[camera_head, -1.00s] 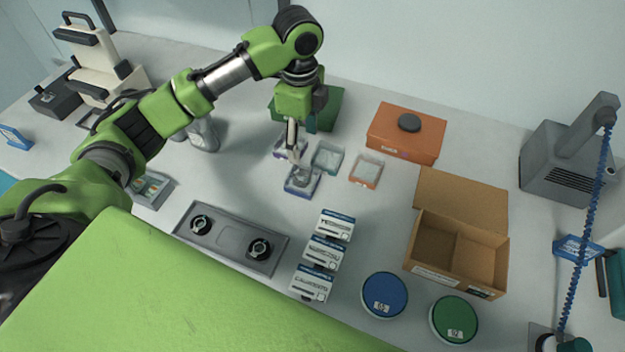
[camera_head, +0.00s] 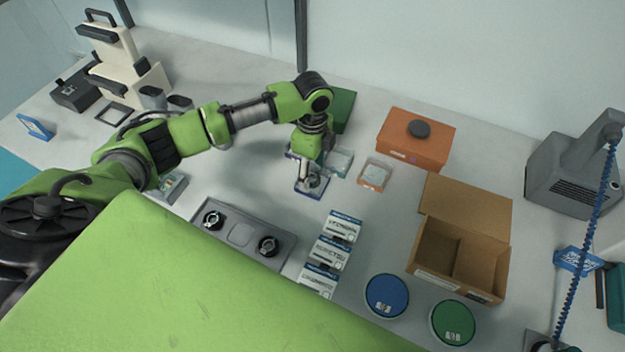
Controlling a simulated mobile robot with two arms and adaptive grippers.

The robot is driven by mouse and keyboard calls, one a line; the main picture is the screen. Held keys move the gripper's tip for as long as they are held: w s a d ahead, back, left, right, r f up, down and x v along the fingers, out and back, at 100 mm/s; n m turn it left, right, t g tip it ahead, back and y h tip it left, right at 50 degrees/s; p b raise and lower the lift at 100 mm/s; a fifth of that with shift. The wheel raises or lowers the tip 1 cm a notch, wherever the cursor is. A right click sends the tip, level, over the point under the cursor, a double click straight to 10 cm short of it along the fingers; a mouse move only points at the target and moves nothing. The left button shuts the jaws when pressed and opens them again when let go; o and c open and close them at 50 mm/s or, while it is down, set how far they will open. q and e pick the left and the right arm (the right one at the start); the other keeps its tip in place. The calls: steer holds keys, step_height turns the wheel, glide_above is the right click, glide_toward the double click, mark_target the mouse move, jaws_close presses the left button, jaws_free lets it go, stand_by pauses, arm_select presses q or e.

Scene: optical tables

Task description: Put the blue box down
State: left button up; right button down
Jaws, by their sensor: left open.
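The blue box is a small clear box with a blue rim (camera_head: 312,187). It sits on the table near the middle of the camera_head view, with something dark grey inside it. My left gripper (camera_head: 305,172) points down at the back left part of this box and is open. The fingertips overlap the box in the picture, and I cannot tell whether they touch it. The gripper hides part of the box's back side. My right gripper is not in view.
Similar small boxes stand close by: a purple-rimmed one (camera_head: 290,154) partly hidden by my gripper, a teal one (camera_head: 341,162) and an orange one (camera_head: 375,176). An orange case (camera_head: 416,143), an open cardboard box (camera_head: 461,266) and several white cartons (camera_head: 330,253) surround them.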

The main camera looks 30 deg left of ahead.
arm_select(q)
steer(key=shift+f, duration=0.85)
steer(key=c, duration=0.9)
steer(key=shift+r, duration=0.1)
steer(key=shift+w+r, duration=0.1)
steer(key=shift+r, duration=0.4)
step_height(320, 180, up, 2)
steer(key=shift+r+b, duration=0.1)
steer(key=shift+b, duration=0.25)
steer(key=s+d+r+b, duration=0.3)
steer(key=s+d+r, duration=0.2)
steer(key=s+r, duration=0.4)
steer(key=s, duration=0.4)
steer(key=shift+r, duration=0.35)
